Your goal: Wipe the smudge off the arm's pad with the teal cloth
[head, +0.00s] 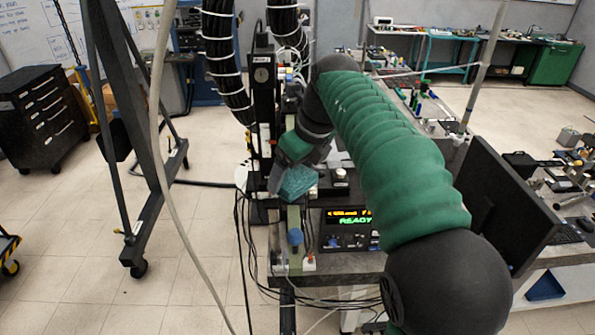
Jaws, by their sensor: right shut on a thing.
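My right arm, in a green ribbed sleeve, reaches in from the lower right. Its gripper (279,174) points down over the near-left end of the bench and is shut on the teal cloth (299,182). The cloth is bunched beside the fingers, close to a black upright post. I cannot tell whether it touches anything below. The pad and its smudge cannot be made out; the gripper and cloth may hide them. My left gripper is not in view.
A control box (350,229) with a lit READY display stands right of a small blue knob (295,237). A black upright post (262,90) and thick black cable bundles (228,60) rise behind the gripper. A dark monitor (503,207) stands right. Open floor lies left, beyond a dark frame (150,150).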

